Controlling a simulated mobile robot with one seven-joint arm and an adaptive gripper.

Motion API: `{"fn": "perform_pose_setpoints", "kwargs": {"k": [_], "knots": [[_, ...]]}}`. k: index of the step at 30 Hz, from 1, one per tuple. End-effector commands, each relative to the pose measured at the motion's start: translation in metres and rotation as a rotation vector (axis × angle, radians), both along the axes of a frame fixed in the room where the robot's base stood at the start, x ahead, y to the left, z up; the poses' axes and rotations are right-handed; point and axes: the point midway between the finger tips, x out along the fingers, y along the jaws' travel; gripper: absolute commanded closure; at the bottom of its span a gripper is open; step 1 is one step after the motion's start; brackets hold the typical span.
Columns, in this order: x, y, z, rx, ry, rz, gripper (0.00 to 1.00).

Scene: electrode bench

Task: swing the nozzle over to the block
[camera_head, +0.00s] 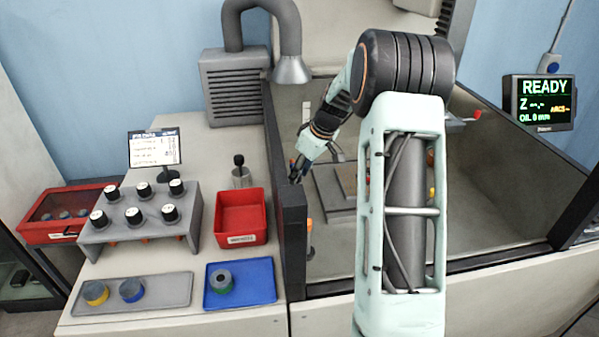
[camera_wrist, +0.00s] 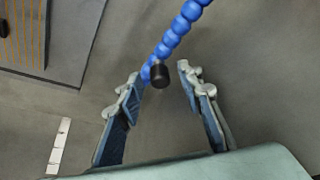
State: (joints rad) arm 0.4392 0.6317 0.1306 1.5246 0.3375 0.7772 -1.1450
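The nozzle is a blue segmented hose (camera_wrist: 180,30) with a black tip (camera_wrist: 160,75), coming in from the top of the wrist view. My gripper (camera_wrist: 161,80) is open, and the black tip appears between its fingertips, closer to the left one. A clear gap shows on the right side; I cannot tell whether the left finger touches the hose. The brown, striped block (camera_wrist: 24,32) is at the top left of the wrist view, on a grey plate (camera_wrist: 78,50), apart from the nozzle. In the head view my gripper (camera_head: 297,170) is inside the tank near its left wall.
The tank's dark left post (camera_head: 293,235) stands close to my gripper. A screen (camera_head: 540,103) at right reads READY. The tank floor is largely clear.

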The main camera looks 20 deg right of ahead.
Motion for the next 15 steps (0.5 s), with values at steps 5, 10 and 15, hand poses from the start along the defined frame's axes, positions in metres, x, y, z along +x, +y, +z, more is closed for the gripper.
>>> {"fn": "perform_pose_setpoints", "kwargs": {"k": [5,10,15], "knots": [[0.0003,0.0003,-0.0007,0.0,0.0,0.0,0.66],[0.0003,0.0002,-0.0005,0.0,0.0,0.0,0.77],[0.0002,0.0001,-0.0003,0.0,0.0,0.0,0.96]]}}
